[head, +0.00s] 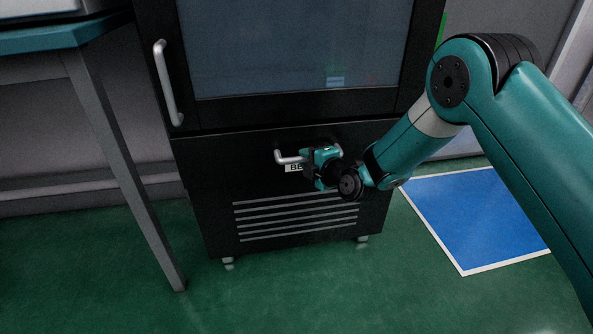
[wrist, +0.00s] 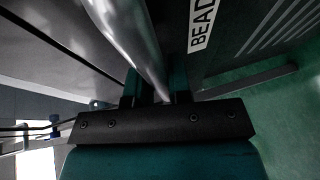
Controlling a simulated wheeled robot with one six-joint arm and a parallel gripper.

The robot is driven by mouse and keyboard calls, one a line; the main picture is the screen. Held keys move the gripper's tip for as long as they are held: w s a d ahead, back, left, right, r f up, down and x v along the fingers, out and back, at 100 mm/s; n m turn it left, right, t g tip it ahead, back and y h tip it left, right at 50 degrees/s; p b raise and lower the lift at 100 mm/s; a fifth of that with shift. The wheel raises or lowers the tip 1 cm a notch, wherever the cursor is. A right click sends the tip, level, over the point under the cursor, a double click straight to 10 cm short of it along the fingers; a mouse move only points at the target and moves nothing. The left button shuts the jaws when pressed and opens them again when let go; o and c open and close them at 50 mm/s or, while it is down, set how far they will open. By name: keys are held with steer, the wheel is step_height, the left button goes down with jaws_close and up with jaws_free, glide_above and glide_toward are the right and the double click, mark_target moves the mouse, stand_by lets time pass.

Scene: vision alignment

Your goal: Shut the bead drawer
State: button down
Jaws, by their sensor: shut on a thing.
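The bead drawer (head: 225,155) is the black front in the lower part of a dark cabinet, below the glass door. Its silver bar handle (head: 284,159) runs sideways, and it also shows in the wrist view (wrist: 125,35). My gripper (head: 311,158) is shut on the handle and covers its right part. In the wrist view, the bar passes between the fingers (wrist: 150,88). A white label (wrist: 202,25) reads "BEAD"; my gripper hides part of it in the head view. I cannot tell how far the drawer front stands out from the cabinet.
The glass door (head: 295,50) above has its own upright handle (head: 167,82). Vent slots (head: 295,215) lie below the drawer. A table leg (head: 128,175) stands at the left. A blue floor patch (head: 470,215) lies at the right. The green floor in front is clear.

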steer(key=shift+w+a+f, duration=0.1)
steer(key=shift+w, duration=0.3)
steer(key=shift+s, duration=0.1)
steer(key=c, duration=1.1)
jaws_free()
steer(key=b+v, duration=0.4)
steer(key=v, duration=1.3)
steer(key=shift+s+b, duration=0.2)
steer(key=shift+b, duration=0.1)
